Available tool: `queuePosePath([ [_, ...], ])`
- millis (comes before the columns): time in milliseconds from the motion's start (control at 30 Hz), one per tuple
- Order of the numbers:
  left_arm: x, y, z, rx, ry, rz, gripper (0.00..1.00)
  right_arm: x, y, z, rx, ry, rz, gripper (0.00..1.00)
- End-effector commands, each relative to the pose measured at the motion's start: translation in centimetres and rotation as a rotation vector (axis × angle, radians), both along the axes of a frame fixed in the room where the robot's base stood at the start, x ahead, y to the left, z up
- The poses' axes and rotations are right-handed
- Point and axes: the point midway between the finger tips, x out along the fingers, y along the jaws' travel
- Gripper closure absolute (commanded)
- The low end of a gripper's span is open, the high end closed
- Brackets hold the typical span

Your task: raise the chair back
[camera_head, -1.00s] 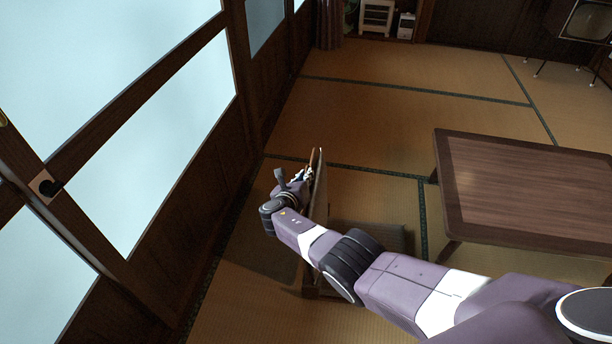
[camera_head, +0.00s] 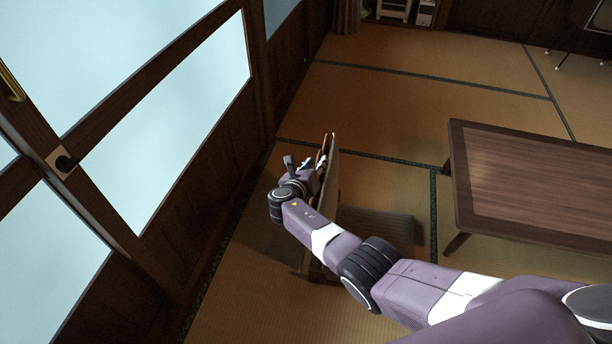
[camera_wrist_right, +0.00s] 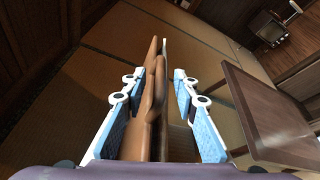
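The legless floor chair has a thin brown wooden back, which stands nearly upright and edge-on in the head view (camera_head: 331,172). Its flat seat (camera_head: 385,228) lies on the tatami to the right of the back. My right gripper (camera_head: 318,164) is at the upper part of the back. In the right wrist view, the chair back (camera_wrist_right: 155,95) runs between the two blue-and-white fingers of the right gripper (camera_wrist_right: 160,100). The fingers are wide apart, with a visible gap on the right side. My forearm hides part of the chair. My left gripper is out of view.
A low dark wooden table (camera_head: 530,185) stands to the right of the chair. Wood-framed glass doors (camera_head: 190,110) line the left side. Open tatami (camera_head: 400,105) lies beyond the chair. A curtain (camera_head: 345,15) and a small white shelf (camera_head: 393,8) are at the back.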

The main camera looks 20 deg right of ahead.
Motion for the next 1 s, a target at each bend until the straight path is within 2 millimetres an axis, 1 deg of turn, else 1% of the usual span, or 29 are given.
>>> queuePosePath([
  [267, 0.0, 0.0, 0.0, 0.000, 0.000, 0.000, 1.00, -2.1, 1.4, 0.9, 0.002, 0.000, 0.000, 0.73],
  [733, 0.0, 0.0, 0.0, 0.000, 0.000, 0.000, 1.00, -6.5, 5.0, 3.1, 0.002, 0.001, 0.002, 0.73],
  [1000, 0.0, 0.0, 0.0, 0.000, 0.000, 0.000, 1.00, -7.5, 5.6, 3.6, 0.001, 0.002, 0.000, 0.73],
])
